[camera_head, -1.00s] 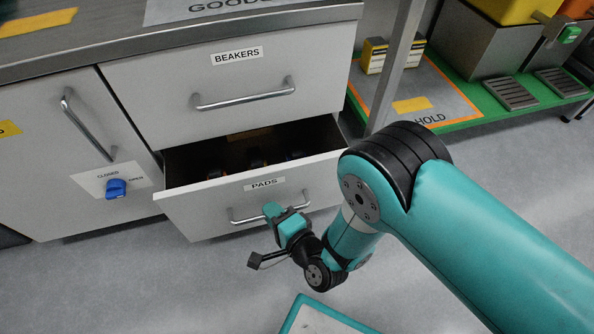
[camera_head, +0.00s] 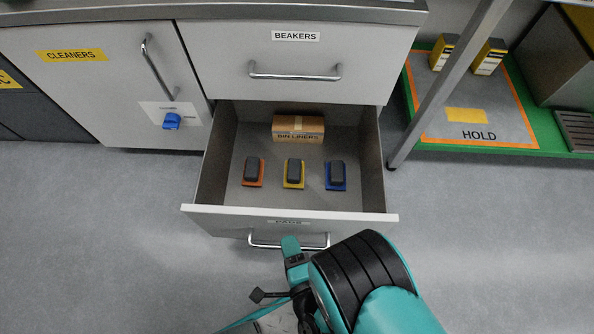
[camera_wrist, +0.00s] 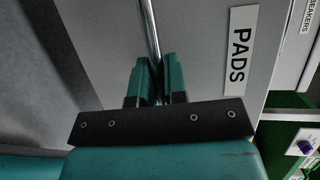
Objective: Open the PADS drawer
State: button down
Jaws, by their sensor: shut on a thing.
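The PADS drawer (camera_head: 290,213) is pulled far out in the head view, its inside open to sight. In it lie three pads with dark grips: orange (camera_head: 254,172), yellow (camera_head: 294,174) and blue (camera_head: 336,176). A BIN LINERS box (camera_head: 298,129) is at the back of the drawer. My gripper (camera_head: 290,245) is at the drawer's front, shut on the bar handle (camera_head: 262,244). The wrist view shows the gripper's teal fingers (camera_wrist: 158,82) closed around the handle bar (camera_wrist: 149,30), beside the PADS label (camera_wrist: 239,50).
The BEAKERS drawer (camera_head: 350,85) above is shut. The CLEANERS door (camera_head: 95,85) with a blue knob (camera_head: 172,121) is shut at the left. A metal post (camera_head: 450,75) and green shelf (camera_head: 540,148) stand at the right. Floor is free on both sides.

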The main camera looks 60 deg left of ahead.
jog(key=shift+s+a, duration=0.1)
jog(key=shift+s, duration=0.15)
jog(key=c, duration=1.2)
grip_release()
jog(key=shift+w, duration=0.15)
jog(key=p+v, duration=1.5)
jog(key=v, duration=0.2)
jog(key=shift+d+p, duration=0.25)
jog(key=shift+p, duration=0.15)
